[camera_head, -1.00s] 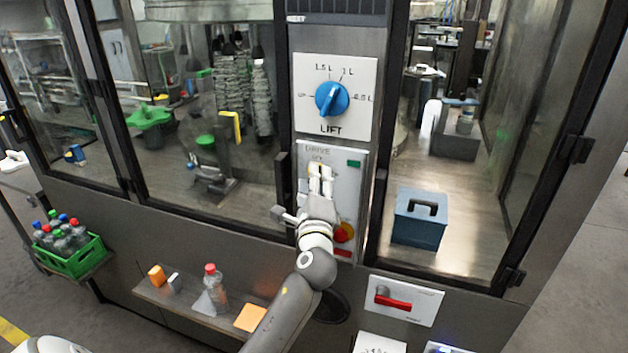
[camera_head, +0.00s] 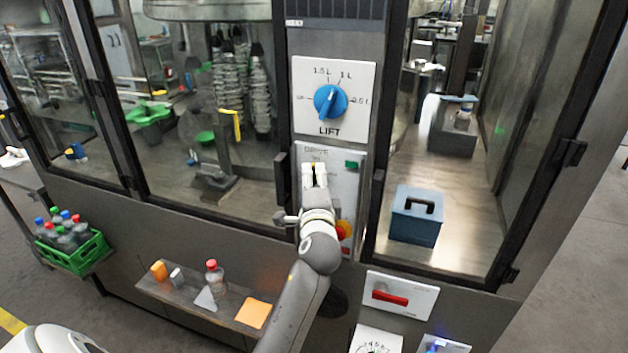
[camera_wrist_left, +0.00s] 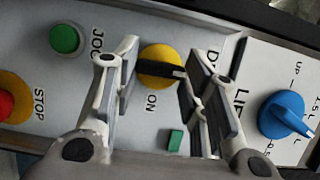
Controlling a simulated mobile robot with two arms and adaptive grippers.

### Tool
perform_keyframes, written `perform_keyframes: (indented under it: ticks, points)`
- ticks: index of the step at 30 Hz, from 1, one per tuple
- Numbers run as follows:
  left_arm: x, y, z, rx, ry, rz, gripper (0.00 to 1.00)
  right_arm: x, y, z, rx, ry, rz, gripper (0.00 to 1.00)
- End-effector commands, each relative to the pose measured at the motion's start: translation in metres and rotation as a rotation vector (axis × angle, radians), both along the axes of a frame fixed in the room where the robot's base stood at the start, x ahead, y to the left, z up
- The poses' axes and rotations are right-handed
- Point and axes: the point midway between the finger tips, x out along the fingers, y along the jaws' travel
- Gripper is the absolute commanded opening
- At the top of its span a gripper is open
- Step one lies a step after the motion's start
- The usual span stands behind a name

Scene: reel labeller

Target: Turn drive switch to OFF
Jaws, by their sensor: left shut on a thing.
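The drive switch (camera_wrist_left: 155,60) is a yellow round knob with a black bar handle, on the grey DRIVE panel (camera_head: 350,190). In the head view the gripper hides the knob. The OFF mark cannot be made out. My right gripper is not in view.
The blue LIFT dial (camera_head: 330,101) is just above. A green button (camera_wrist_left: 66,39) and a red stop button (camera_wrist_left: 8,104) on yellow share the panel. A red-handled switch (camera_head: 390,298) is lower right. A shelf (camera_head: 190,308) with a bottle (camera_head: 215,280) is lower left.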

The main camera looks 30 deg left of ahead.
Motion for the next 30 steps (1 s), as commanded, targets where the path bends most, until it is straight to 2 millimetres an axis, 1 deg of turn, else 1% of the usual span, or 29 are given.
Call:
perform_keyframes:
  ticks: [8, 9, 11, 17, 20, 23, 26, 30]
  points:
    - [0.000, 0.000, 0.000, -0.005, -0.001, 0.000, 0.16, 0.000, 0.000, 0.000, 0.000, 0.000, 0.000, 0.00]
    - [0.000, 0.000, 0.000, -0.005, -0.001, 0.000, 0.43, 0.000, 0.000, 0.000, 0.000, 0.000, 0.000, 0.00]
    - [0.000, 0.000, 0.000, -0.004, -0.001, 0.000, 0.49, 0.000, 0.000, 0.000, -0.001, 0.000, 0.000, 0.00]
    - [0.000, 0.000, 0.000, -0.003, -0.001, 0.000, 0.49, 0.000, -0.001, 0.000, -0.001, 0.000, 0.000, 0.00]
    - [0.000, 0.000, 0.000, -0.002, 0.000, 0.000, 0.49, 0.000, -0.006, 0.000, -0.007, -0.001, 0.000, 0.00]
    - [-0.004, -0.004, -0.001, -0.002, 0.001, -0.001, 0.49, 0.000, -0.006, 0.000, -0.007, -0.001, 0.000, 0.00]
    - [-0.014, -0.012, -0.001, -0.004, 0.001, -0.002, 0.49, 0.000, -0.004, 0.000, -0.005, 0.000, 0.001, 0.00]
    - [-0.038, -0.029, -0.002, -0.006, 0.001, -0.003, 0.49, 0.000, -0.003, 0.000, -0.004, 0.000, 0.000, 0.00]
